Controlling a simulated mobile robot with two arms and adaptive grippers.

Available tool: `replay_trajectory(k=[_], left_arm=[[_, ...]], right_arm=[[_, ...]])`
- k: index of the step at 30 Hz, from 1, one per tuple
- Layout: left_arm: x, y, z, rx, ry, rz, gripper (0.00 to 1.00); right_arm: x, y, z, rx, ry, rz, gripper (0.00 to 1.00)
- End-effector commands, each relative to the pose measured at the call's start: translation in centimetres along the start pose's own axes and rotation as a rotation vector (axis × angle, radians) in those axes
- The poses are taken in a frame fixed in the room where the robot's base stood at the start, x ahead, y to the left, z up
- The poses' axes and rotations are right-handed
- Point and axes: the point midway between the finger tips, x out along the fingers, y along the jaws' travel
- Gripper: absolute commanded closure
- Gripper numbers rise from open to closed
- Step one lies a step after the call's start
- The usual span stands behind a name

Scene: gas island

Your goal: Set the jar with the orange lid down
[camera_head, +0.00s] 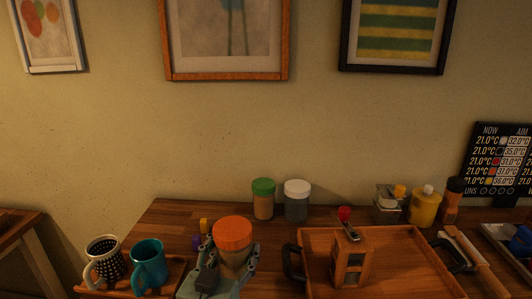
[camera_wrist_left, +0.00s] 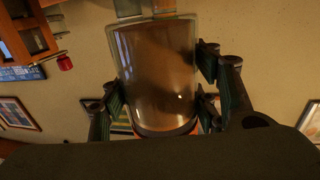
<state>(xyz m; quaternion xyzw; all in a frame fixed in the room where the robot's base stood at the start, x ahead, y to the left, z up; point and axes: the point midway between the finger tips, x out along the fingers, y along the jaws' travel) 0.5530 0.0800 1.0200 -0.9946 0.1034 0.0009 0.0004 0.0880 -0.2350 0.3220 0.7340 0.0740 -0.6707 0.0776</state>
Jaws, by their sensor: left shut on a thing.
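The jar with the orange lid (camera_head: 233,233) is near the front of the wooden counter in the head view. My left gripper (camera_head: 228,268) is shut around its body, with a finger on each side. In the left wrist view the jar (camera_wrist_left: 155,75) fills the middle, with brownish contents behind clear walls, and the fingers of my left gripper (camera_wrist_left: 165,100) flank it. Whether the jar's base touches the counter is hidden. My right gripper does not show in either view.
A green-lidded jar (camera_head: 263,198) and a white-lidded jar (camera_head: 296,200) stand behind. A wooden tray (camera_head: 420,262) with a wooden frame-like stand (camera_head: 350,262) is to the right. A patterned mug (camera_head: 107,262) and a teal mug (camera_head: 150,265) stand left. Bare counter (camera_head: 175,214) shows at back left.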

Motion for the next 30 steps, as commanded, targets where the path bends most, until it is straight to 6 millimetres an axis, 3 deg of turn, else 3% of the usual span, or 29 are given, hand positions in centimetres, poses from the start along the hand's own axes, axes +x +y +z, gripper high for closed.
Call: replay_trajectory(k=[9,16,24,30], left_arm=[[-6.8,-5.8,4.2,-0.001,-0.003,-0.136,0.86],[-10.3,-8.2,5.6,0.001,0.002,-0.194,0.86],[-11.3,-8.8,5.8,0.001,0.006,-0.207,0.86],[-9.5,-7.8,5.0,0.001,0.012,-0.182,0.86]], right_arm=[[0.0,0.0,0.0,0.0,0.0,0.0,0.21],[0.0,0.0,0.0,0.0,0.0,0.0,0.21],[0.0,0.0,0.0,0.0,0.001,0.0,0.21],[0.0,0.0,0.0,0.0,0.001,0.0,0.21]])
